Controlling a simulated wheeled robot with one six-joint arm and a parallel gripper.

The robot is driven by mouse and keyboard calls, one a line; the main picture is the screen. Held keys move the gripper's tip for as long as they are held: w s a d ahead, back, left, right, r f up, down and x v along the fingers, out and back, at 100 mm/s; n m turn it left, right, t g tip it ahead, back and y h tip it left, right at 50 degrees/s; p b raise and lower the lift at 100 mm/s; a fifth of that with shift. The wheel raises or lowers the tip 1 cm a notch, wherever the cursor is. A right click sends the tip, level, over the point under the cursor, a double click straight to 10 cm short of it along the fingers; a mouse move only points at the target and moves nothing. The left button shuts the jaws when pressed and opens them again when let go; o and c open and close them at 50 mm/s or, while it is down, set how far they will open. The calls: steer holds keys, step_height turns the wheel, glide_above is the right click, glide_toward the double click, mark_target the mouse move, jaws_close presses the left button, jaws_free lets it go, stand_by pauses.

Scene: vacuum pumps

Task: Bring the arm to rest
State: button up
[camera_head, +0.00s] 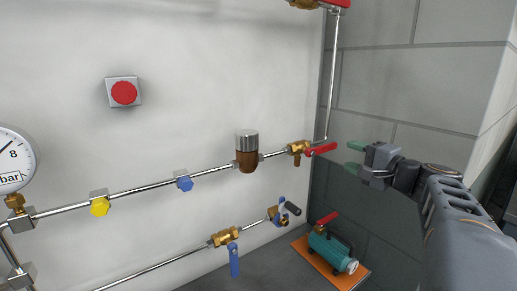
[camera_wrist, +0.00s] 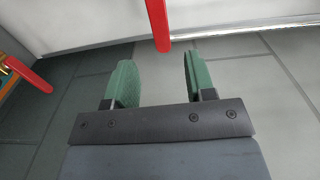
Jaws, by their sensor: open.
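My gripper (camera_head: 352,156) is raised at the right in the head view, in front of the grey block wall. Its two green fingers are apart with nothing between them; they also show in the wrist view (camera_wrist: 155,82). The red valve lever (camera_head: 321,149) on the upper pipe is just left of the fingertips in the head view. In the wrist view a red lever (camera_wrist: 158,22) lies beyond the fingertips, apart from them. My arm reaches in from the lower right.
A brass valve (camera_head: 297,147) and a brown-and-silver part (camera_head: 247,155) sit on the upper pipe. A teal pump (camera_head: 331,251) stands on an orange base below my gripper. A blue-handled valve (camera_head: 234,260) is on the lower pipe. A red button (camera_head: 123,93) is on the white wall.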

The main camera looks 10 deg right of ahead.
steer(key=s+a+f+n+g+h, duration=0.1)
steer(key=s+a+f+g, duration=0.15)
steer(key=f, duration=0.35)
steer(key=s+a+f+n+g+h, duration=0.1)
steer(key=s+f+g, duration=0.1)
steer(key=f+g, duration=0.3)
steer(key=s+a+f+n+g+h, duration=0.1)
steer(key=s+a+f+g, duration=0.1)
steer(key=f, duration=0.6)
steer(key=s+a+f+n+g+h+p, duration=0.2)
steer(key=s+a+f+n+g+h, duration=0.1)
steer(key=s+a+n, duration=0.6)
step_height(320, 180, down, 2)
steer(key=shift+s+a+f+n+h+p, duration=0.25)
steer(key=shift+a+n+h, duration=0.35)
steer(key=shift+a, duration=0.3)
steer(key=shift+c, duration=0.7)
steer(key=shift+a, duration=0.1)
